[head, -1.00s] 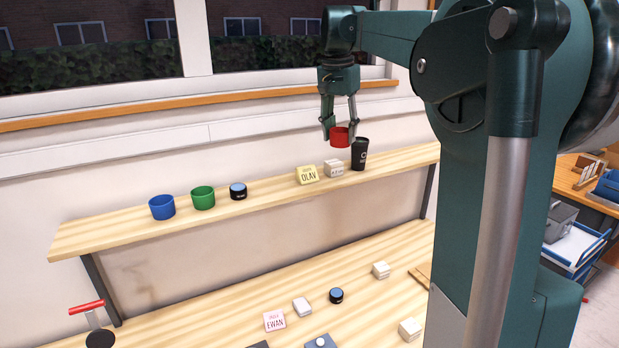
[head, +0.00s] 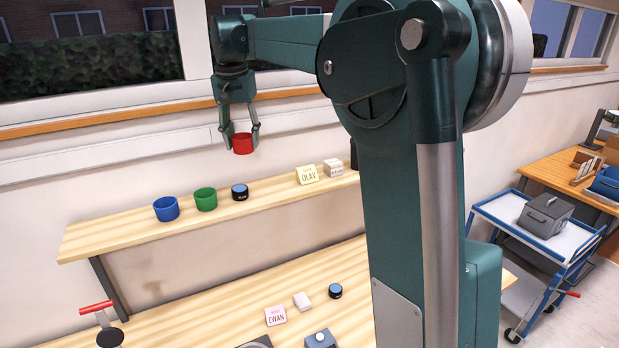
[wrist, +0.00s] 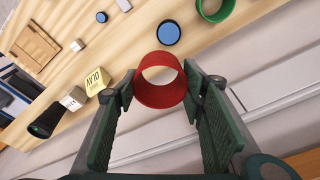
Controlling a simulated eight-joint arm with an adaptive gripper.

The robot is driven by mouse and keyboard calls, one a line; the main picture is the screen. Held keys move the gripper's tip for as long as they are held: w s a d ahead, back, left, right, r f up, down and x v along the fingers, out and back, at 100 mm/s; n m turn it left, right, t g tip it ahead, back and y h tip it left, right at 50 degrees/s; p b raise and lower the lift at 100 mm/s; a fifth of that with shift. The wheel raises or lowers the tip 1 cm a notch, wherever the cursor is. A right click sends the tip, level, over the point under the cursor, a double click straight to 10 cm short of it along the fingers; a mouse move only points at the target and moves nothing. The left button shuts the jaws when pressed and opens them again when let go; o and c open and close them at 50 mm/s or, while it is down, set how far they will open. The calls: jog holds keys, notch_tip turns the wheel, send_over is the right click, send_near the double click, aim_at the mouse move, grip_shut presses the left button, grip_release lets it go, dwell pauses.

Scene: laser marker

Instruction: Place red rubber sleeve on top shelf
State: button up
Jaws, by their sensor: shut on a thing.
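The red rubber sleeve (head: 242,144) is a short open ring held between the fingers of my gripper (head: 240,135). In the wrist view the sleeve (wrist: 160,84) sits between the two fingertips, and I can see through its hole. The gripper holds it in the air, apart from the top shelf (head: 130,232), a long light wood board. In the head view it appears above the shelf's middle stretch, up and right of a round black item with a blue top (head: 239,192).
A blue sleeve (head: 166,209) and a green sleeve (head: 205,200) stand on the shelf's left part. A yellow OLAV card (head: 307,175), white blocks (head: 333,167) and a black cup (wrist: 42,125) stand to the right. The shelf between black item and card is bare.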

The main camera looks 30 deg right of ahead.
jog(key=w+a+n+p, duration=0.1)
jog(key=a+n+p, duration=0.25)
jog(key=a, duration=1.55)
jog(key=n+p, duration=0.2)
jog(key=n, duration=0.1)
send_over(128, 225)
jog(key=shift+n+y, duration=0.25)
jog(key=shift+y, duration=0.15)
jog(key=shift+s+f, duration=0.2)
jog(key=shift+f, duration=1.15)
jog(key=shift+s+f, duration=0.15)
jog(key=shift+f, duration=1.2)
jog(key=shift+f, duration=0.1)
jog(key=shift+f+p, duration=0.3)
jog(key=shift+f, duration=2.5)
jog(key=shift+f, duration=0.1)
jog(key=shift+f, duration=2)
jog(key=shift+f, duration=0.2)
